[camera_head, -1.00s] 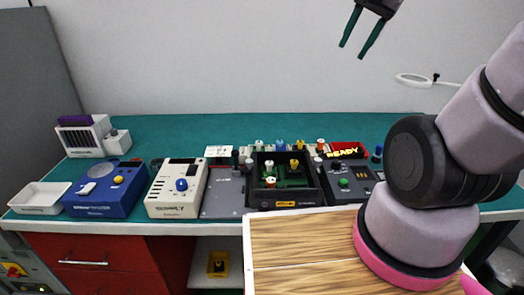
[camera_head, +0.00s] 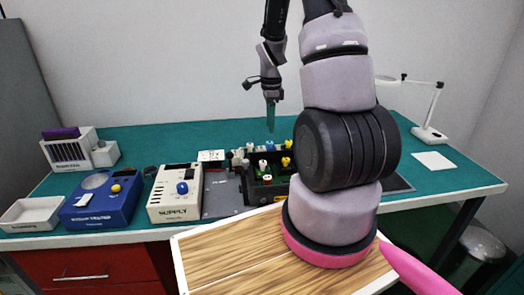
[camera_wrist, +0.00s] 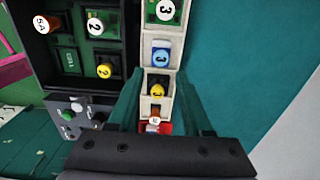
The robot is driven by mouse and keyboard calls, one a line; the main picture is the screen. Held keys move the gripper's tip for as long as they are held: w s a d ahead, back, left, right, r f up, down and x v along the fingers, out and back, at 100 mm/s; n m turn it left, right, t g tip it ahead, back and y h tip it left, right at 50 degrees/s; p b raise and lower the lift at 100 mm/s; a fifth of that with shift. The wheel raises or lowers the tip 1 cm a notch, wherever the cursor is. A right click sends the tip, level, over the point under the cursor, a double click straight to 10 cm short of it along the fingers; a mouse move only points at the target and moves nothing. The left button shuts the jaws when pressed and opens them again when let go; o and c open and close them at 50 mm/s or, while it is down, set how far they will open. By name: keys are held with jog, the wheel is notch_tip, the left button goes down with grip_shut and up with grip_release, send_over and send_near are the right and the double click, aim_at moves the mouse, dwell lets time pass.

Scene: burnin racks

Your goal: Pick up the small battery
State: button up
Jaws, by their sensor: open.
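My gripper (camera_head: 271,118) points down, open and empty, above the back of the bench. In the wrist view its green fingers straddle a narrow white rack (camera_wrist: 174,32) from above. The rack holds a white-topped cylinder marked 3 (camera_wrist: 165,10), a blue one marked 2 (camera_wrist: 161,57), a yellow one marked 1 (camera_wrist: 157,90) and a small white-and-orange one (camera_wrist: 154,121). The yellow one lies between the fingers, lower down. I cannot tell which cylinder is the small battery. The near end of the rack is hidden by my gripper.
A black tray (camera_head: 251,187) beside the rack holds several cylinders in compartments. A cream supply box (camera_head: 175,207), a blue tester (camera_head: 98,215) and white trays stand left. My arm hides the bench behind it.

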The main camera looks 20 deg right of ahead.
aim_at(270, 142)
notch_tip(270, 142, down, 9)
jog(key=shift+w+f, duration=0.1)
jog(key=shift+f, duration=0.1)
dwell(0.3)
jog(key=shift+c, duration=0.3)
grip_shut()
